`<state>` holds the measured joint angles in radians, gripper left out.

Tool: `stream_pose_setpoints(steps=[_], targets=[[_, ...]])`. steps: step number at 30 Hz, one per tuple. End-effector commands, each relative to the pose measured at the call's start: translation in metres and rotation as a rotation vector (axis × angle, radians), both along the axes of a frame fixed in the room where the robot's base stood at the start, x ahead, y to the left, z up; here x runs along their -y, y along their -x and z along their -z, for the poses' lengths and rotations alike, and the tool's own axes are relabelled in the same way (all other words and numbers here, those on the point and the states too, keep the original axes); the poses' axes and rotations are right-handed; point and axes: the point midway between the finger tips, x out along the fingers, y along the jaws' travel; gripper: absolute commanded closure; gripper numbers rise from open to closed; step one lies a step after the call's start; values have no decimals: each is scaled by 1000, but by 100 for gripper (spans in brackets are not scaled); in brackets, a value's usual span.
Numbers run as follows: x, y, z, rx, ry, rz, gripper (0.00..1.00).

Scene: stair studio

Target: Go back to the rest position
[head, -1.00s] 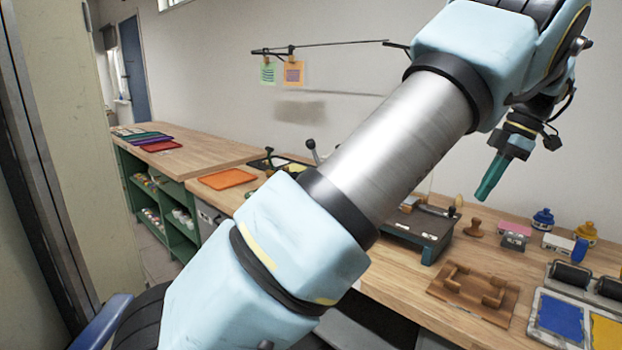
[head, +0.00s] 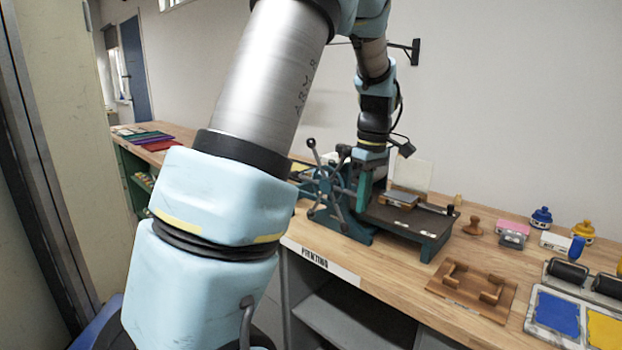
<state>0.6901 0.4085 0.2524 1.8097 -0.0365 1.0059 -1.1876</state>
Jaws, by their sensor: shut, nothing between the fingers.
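My arm rises from the lower left of the head view, bends at the top and comes down at the middle. My gripper (head: 363,193) hangs at its end, pointing down, with its teal fingers shut and nothing held. In the picture it overlaps the dark green press with a spoked wheel (head: 330,190). I cannot tell how much space lies between the fingers and the press.
The wooden workbench (head: 345,253) carries a wooden board with handles (head: 473,290), a stamp (head: 473,227), ink bottles (head: 541,217), rollers (head: 567,273) and a blue and yellow ink tray (head: 530,318). An open shelf is below. Coloured trays (head: 160,145) lie at the back left.

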Motion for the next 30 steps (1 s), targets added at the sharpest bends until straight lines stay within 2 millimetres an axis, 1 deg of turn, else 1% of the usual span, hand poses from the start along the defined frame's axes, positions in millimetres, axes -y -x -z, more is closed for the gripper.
stream_pose_setpoints(steps=[1,3,5,6,9,12,15,18,21,30], targets=[[-31,9,5,0,29,69,100],[-65,24,13,12,61,199,100],[-91,39,20,28,79,310,100],[-107,50,24,42,88,384,100],[-141,80,35,75,93,557,100],[-163,106,44,103,83,696,100],[-177,125,50,121,70,792,100],[-183,134,53,129,61,844,100],[-184,137,54,130,57,861,100],[-184,136,54,129,58,860,100]])
